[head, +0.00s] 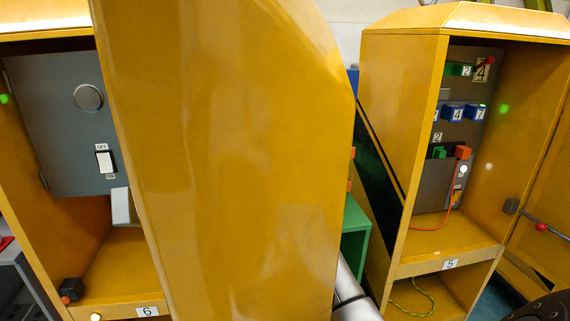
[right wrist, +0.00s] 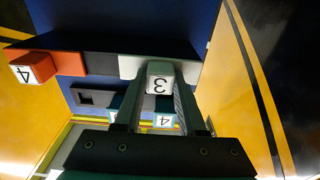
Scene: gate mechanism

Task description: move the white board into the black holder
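In the right wrist view, a white board (right wrist: 159,69) with an upside-down 3 on its end face sits in front of a blue back wall. My right gripper (right wrist: 159,82) has one finger on each side of the numbered end, closed against it. A dark holder bar (right wrist: 85,45) runs along the blue wall beside the white board. I cannot tell how deep the board sits in it. In the head view, a large yellow panel hides the right gripper and the board; only part of a pale arm link shows. My left gripper is not in view.
In the right wrist view, an orange block (right wrist: 70,63) with a 4 sits to the left, and another 4 block (right wrist: 163,121) is beyond the fingers. Yellow walls flank both sides. In the head view, the yellow panel (head: 230,160) stands between cabinet 6 and cabinet 5 (head: 400,150).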

